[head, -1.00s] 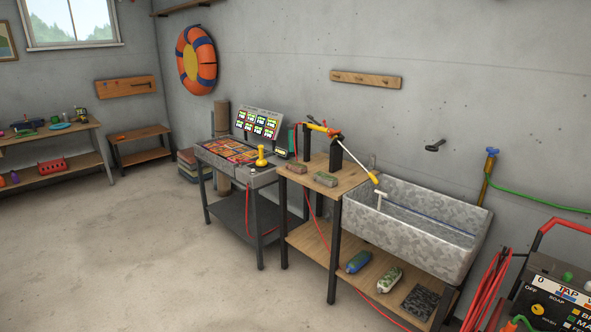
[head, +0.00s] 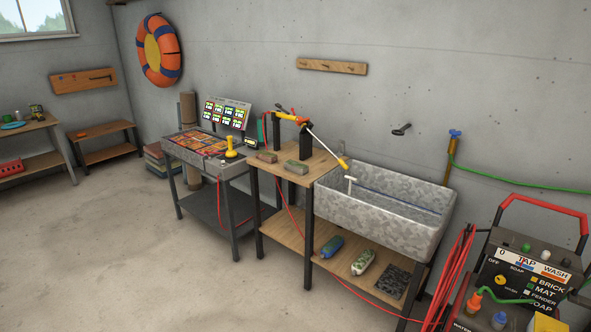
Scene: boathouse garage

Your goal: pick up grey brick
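The right block (head: 296,167) looks grey-green with a reddish edge. I cannot tell for sure which one is the grey brick. Neither of my grippers shows in the head view.
The speckled sink (head: 380,213) adjoins the bench on the right. A blue bottle-like item (head: 332,247), a patterned one (head: 363,262) and a dark mat (head: 393,281) lie on the lower shelf (head: 285,228). A wash machine (head: 525,265) stands right. Floor at left is clear.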

